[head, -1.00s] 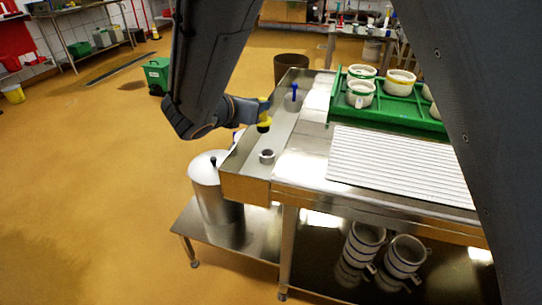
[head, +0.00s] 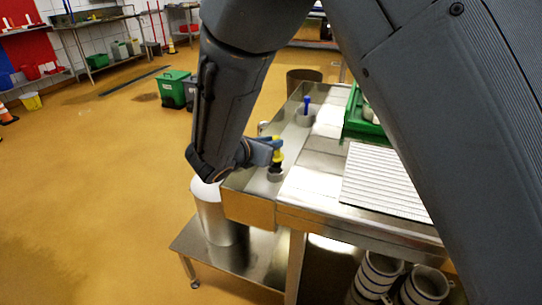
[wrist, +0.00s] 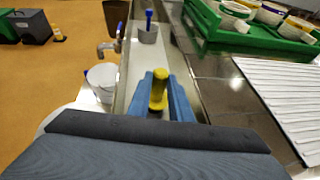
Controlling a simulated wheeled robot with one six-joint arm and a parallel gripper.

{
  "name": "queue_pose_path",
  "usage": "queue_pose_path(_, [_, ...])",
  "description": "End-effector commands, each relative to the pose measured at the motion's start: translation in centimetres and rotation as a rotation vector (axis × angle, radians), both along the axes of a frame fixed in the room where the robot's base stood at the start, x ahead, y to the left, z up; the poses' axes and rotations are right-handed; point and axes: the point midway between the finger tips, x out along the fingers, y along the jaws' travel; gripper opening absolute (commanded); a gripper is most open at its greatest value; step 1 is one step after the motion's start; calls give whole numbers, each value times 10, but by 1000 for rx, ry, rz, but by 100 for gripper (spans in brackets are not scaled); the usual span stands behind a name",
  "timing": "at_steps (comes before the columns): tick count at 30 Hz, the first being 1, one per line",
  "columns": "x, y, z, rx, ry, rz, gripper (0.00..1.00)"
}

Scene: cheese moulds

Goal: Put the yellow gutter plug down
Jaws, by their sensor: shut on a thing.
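The yellow gutter plug (head: 276,154) has a yellow handle and a black lower end. My gripper (head: 266,152) is shut on its handle over the steel gutter at the table's left side. The plug is about upright. Its black end is at the mouth of a small grey ring (head: 275,176) in the gutter; I cannot tell whether it is inside or just above. In the wrist view the yellow handle (wrist: 158,90) stands between my blue fingers (wrist: 160,98), and the ring is hidden.
A blue plug (head: 307,105) stands in a grey cup (head: 304,120) farther along the gutter. A green crate (wrist: 250,36) with moulds and a white ribbed mat (head: 385,182) lie on the table to the right. A metal can (head: 213,215) stands below the gutter's near end.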

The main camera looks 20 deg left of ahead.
Motion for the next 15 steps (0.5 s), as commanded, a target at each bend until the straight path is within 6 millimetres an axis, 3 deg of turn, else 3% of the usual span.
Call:
queue_pose_path(9, [0, 0, -40, -3, 5, 2, 0])
queue_pose_path(15, [0, 0, -43, -1, 4, 1, 0])
